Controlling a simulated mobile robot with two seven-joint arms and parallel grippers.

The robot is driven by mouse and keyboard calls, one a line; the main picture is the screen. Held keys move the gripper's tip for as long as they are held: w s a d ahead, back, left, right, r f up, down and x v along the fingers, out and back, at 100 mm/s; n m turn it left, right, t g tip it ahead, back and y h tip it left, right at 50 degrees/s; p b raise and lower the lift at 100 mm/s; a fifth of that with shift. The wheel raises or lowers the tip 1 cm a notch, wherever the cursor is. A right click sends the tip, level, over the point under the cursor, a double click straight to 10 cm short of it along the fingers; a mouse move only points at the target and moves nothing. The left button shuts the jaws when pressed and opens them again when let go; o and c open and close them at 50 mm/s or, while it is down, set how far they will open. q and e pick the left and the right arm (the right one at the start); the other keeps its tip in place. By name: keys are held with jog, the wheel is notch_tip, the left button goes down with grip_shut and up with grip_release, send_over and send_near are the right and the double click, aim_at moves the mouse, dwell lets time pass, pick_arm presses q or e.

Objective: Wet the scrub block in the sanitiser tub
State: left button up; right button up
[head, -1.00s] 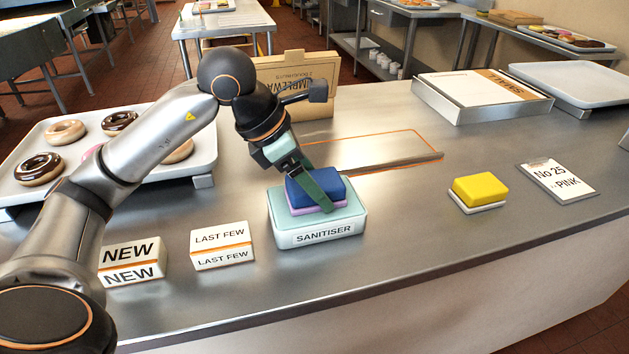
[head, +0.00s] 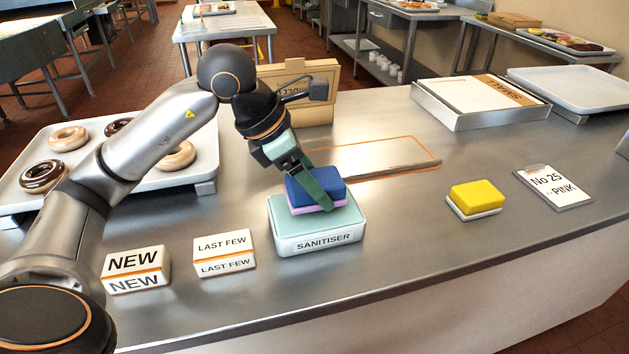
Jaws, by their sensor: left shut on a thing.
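The scrub block (head: 312,184), blue on top with a pink-lilac lower layer, is held in my left gripper (head: 315,190). The gripper comes down from above and its fingers are shut on the block's sides. The sanitiser tub (head: 318,240) is pale mint-green with a SANITISER label on its front. The block is directly over the tub's top; whether its underside touches the tub I cannot tell. My right gripper is not in view.
LAST FEW (head: 224,254) and NEW (head: 136,270) signs stand left of the tub. A donut tray (head: 203,165) is behind my left arm. A yellow block (head: 476,198) and a No 25 Pink card (head: 553,186) lie right. Counter between tub and yellow block is clear.

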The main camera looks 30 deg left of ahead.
aim_at(329, 176)
pick_arm(q)
jog(key=shift+r+p, duration=1.8)
jog(key=shift+r, duration=0.6)
